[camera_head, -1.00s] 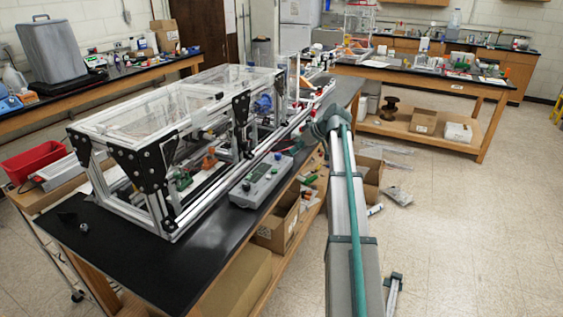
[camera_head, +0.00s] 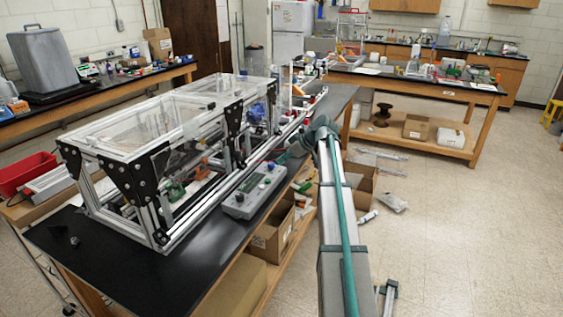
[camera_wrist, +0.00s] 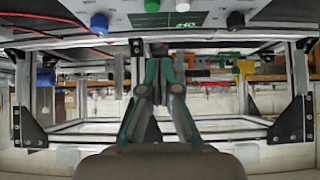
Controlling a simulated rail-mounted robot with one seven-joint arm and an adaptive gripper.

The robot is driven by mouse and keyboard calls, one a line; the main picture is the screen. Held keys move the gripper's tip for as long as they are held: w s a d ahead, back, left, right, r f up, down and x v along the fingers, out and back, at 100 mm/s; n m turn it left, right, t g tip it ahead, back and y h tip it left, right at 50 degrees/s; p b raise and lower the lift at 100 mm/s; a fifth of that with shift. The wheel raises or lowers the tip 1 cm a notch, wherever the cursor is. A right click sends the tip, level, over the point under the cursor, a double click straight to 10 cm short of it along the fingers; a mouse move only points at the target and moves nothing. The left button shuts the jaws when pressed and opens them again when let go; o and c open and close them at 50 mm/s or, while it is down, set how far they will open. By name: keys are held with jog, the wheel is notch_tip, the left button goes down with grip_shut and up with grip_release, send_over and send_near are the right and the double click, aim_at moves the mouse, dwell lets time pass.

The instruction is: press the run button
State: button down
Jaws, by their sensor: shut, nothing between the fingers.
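The grey control box (camera_head: 253,192) lies on the black bench top in front of the extrusion frame. Its small coloured buttons are too small to read in the head view. In the wrist view its panel (camera_wrist: 205,17) fills the top edge, with a blue knob (camera_wrist: 99,23), a green patch (camera_wrist: 152,6), a white button (camera_wrist: 183,5) and a black knob (camera_wrist: 235,20). I cannot tell which control is the run button. My gripper (camera_wrist: 160,50) is shut and empty, with its fingertips below the panel in that picture and apparently apart from it.
The aluminium extrusion frame (camera_head: 160,225) with clear covers stands just left of the box. Red wires (camera_wrist: 45,18) run beside the panel. Cardboard boxes (camera_head: 272,235) sit on the shelf below. The bench's near end (camera_head: 110,262) is mostly clear.

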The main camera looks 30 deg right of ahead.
jog(key=p, duration=0.3)
send_near(262, 182)
jog(key=w+a, duration=0.1)
jog(key=w+a+r, duration=0.1)
jog(key=shift+w+a, duration=0.2)
jog(key=shift+w, duration=0.05)
notch_tip(262, 182, down, 2)
jog(key=shift+s+f+p, duration=0.1)
jog(key=shift+p, duration=0.3)
jog(key=shift+f+p, duration=0.3)
jog(key=shift+f, duration=0.6)
jog(key=shift+d, duration=0.1)
jog(key=shift+f, duration=0.1)
